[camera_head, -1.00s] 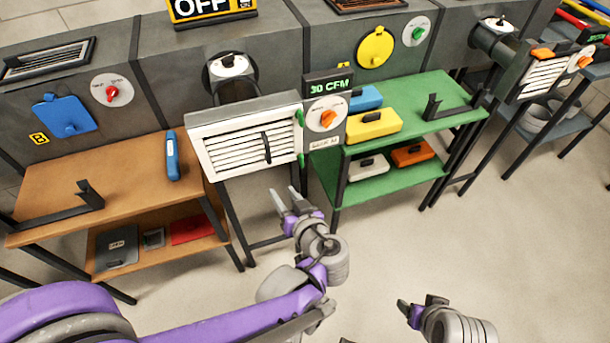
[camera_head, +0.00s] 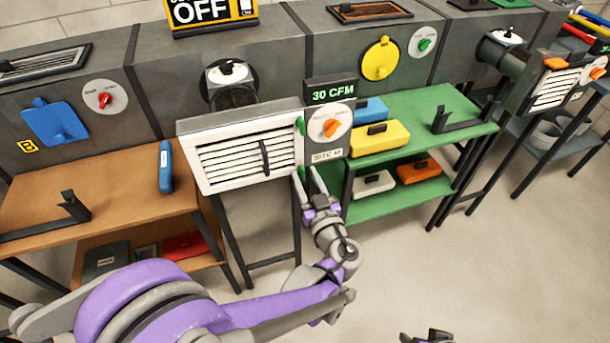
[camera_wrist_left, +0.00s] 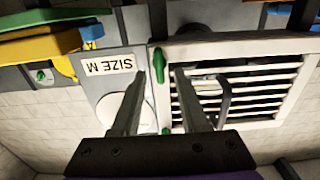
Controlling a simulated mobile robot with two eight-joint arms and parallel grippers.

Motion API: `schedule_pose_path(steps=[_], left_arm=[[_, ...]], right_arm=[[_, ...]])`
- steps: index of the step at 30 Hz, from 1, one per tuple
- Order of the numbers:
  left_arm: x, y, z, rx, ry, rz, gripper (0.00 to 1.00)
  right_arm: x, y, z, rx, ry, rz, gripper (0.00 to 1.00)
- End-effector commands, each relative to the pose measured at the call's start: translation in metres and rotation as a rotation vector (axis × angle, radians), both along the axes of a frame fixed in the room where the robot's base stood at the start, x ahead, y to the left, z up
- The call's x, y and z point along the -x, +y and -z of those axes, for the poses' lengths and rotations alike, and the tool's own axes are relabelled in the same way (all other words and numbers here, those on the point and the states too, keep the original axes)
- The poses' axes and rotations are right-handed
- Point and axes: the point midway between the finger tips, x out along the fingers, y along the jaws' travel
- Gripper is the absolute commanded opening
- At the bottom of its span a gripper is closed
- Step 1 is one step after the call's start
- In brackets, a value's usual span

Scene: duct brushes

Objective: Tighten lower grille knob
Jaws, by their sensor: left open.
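The white louvred grille (camera_head: 245,155) hangs on the grey duct front; it also shows upside down in the left wrist view (camera_wrist_left: 238,85). Its right edge carries an upper green knob (camera_head: 301,126) and a lower green knob (camera_wrist_left: 158,66). In the head view the lower knob is largely hidden by my left gripper (camera_head: 305,174). That gripper is open, its fingers pointing up toward the grille edge. In the left wrist view the lower knob appears between the two fingertips; contact cannot be told. My right gripper (camera_head: 428,336) is barely in view at the bottom edge.
An orange-knobbed dial (camera_head: 329,127) with a 30 CFM display (camera_head: 332,94) and SIZE M label stands right of the grille. A green shelf (camera_head: 415,125) with coloured cases is to the right, a brown bench (camera_head: 110,185) to the left. Floor at lower right is clear.

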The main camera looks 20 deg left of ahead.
Motion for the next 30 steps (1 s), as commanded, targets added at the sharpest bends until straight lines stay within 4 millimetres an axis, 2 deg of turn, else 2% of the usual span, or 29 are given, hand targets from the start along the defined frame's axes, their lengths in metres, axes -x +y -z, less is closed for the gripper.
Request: schedule_pose_path(steps=[4, 12, 19, 20, 30], left_arm=[[-0.0073, 0.0056, -0.0001, 0.000, 0.000, -0.002, 0.44], [-0.0080, 0.0058, -0.0003, 0.000, 0.000, 0.000, 0.44], [-0.0079, 0.0057, -0.0003, 0.000, 0.000, 0.000, 0.02], [-0.0079, 0.0057, -0.0003, 0.000, 0.000, 0.000, 0.00], [-0.0078, 0.0056, -0.0002, -0.007, 0.005, 0.000, 0.00]], right_arm=[[-0.0002, 0.0000, 0.0014, 0.000, 0.000, 0.000, 0.69], [-0.0001, 0.0000, 0.0014, 0.000, 0.000, 0.000, 0.69], [-0.0001, 0.0000, 0.0014, 0.000, 0.000, 0.000, 0.69], [-0.0001, 0.0000, 0.0014, 0.000, 0.000, 0.000, 0.69], [-0.0001, 0.0000, 0.0010, 0.000, 0.000, 0.000, 0.69]])
